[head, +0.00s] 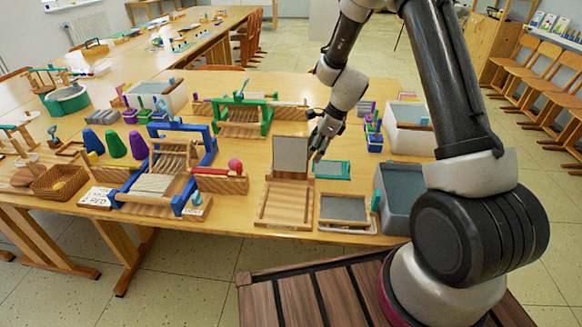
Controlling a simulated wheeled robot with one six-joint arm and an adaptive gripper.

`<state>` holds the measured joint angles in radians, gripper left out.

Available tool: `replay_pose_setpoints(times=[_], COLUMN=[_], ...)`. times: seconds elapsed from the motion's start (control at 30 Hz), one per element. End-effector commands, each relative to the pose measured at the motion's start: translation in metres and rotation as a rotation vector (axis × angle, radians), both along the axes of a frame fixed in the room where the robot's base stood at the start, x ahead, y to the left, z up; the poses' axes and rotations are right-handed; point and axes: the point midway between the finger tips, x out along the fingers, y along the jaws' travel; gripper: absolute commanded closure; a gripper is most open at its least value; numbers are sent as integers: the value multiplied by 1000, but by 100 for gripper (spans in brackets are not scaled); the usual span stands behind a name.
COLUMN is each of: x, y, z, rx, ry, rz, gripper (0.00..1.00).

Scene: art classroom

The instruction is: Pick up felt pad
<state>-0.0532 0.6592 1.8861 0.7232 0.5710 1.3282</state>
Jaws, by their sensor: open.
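A pale grey rectangular piece that looks like the felt pad (291,153) is on the table, above a wooden frame or board (285,203). I cannot tell whether it lies flat or stands tilted. My gripper (318,150) points down just right of the grey piece, close to its right edge. The gripper is small and dark in this view, its fingers open, with nothing visible between them. I cannot tell whether a fingertip touches the grey piece.
A wood-framed grey screen (343,208) and a grey tub (397,192) stand nearer the front edge. A green loom (243,116) and a blue loom (168,160) stand to the left.

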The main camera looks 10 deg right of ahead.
Motion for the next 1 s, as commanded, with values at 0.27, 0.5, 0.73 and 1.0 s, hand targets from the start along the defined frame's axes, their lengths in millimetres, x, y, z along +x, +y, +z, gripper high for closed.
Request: replay_pose_setpoints(times=[0.27,0.5,0.73,1.0], x=[6,6,6,6], y=[16,18,18,18], z=[-39,-45,-45,-44], rx=[-1,0,0,0], ry=[0,-1,-1,-1], rz=[3,2,3,3], gripper=[45,45,74,87])
